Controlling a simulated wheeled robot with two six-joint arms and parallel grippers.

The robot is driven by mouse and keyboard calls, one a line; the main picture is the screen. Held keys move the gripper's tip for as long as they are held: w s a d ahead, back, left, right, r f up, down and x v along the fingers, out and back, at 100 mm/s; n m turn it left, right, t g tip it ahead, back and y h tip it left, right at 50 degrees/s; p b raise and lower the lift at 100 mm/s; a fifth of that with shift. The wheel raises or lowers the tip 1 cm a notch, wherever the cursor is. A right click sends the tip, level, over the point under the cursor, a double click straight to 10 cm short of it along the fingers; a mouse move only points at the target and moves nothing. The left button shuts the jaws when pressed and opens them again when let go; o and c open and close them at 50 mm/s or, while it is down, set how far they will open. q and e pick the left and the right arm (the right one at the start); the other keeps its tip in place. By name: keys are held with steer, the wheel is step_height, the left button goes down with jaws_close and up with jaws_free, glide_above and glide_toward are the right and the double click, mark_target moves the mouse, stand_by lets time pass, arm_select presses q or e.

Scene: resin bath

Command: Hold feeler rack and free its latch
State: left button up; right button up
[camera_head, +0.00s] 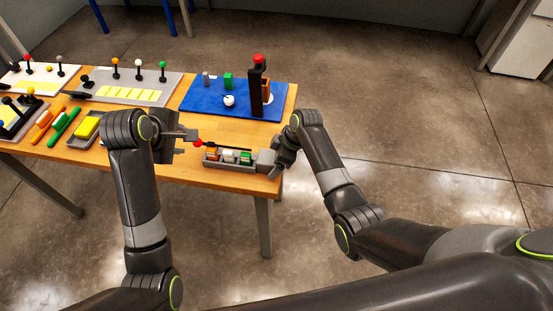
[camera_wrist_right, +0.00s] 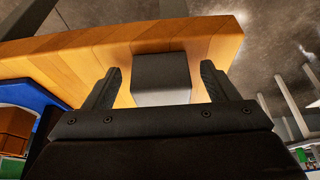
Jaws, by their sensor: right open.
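The feeler rack (camera_head: 238,165) is a long grey tray near the table's front right edge, holding orange, white and green pieces. A red knob (camera_head: 198,142) with a thin dark bar stands at its left back; it may be the latch. My left gripper (camera_head: 190,142) is beside the red knob, its fingers apart; I see no grip on the knob. A grey block (camera_head: 265,160) at the rack's right end also shows in the right wrist view (camera_wrist_right: 162,78). My right gripper (camera_wrist_right: 161,69) is open, one finger on each side of this block, with gaps visible.
A blue mat (camera_head: 210,98) with a dark upright post (camera_head: 256,92) topped in red lies behind the rack.

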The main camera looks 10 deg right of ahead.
steer(key=shift+f, duration=0.1)
steer(key=shift+c, duration=0.3)
steer(key=c, duration=1.2)
arm_select(q)
jaws_close()
step_height(320, 180, down, 7)
steer(key=s+a+n+h, duration=0.1)
steer(key=s+n+h, duration=0.1)
steer(key=h, duration=0.3)
steer(key=s+a+f+n+t+h, duration=0.2)
steer(key=s+a+n+t, duration=0.2)
steer(key=a+n, duration=0.5)
steer(key=shift+s+f+t, duration=0.2)
steer(key=shift+t, duration=0.2)
